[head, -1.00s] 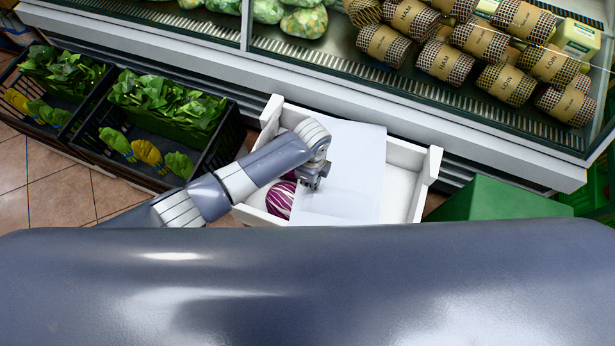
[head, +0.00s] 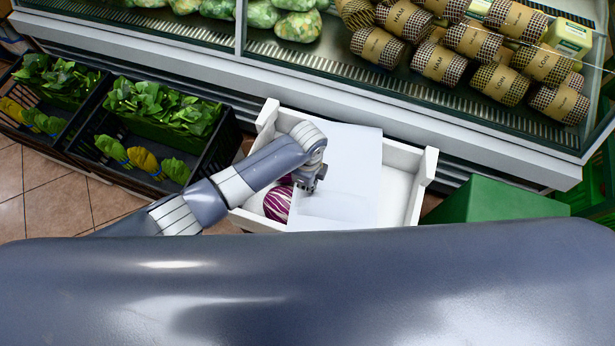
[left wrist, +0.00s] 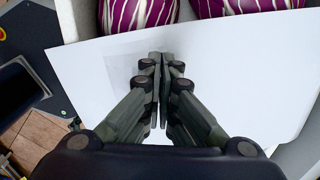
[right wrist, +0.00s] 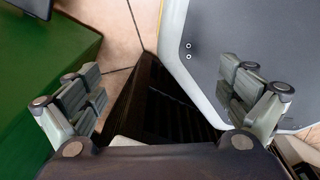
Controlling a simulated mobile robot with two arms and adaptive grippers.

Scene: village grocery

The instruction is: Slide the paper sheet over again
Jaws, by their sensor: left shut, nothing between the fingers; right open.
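The white paper sheet (head: 352,170) lies over the middle of a white crate (head: 431,165). Purple-and-white striped radicchio (head: 277,204) shows at the sheet's left edge in the crate. My left gripper (head: 308,186) is shut and empty, over the sheet's left part. In the left wrist view the shut fingertips (left wrist: 160,62) are over the sheet (left wrist: 250,90), with radicchio (left wrist: 125,14) beyond its edge; I cannot tell if they touch the sheet. My right gripper (right wrist: 160,100) is open and empty, seen only in the right wrist view.
Black crates with leafy greens (head: 165,108) stand to the left on the tiled floor. A glass-fronted display case (head: 400,110) runs behind the crate. A green box (head: 495,203) stands to the right. The crate's right end is uncovered and looks empty.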

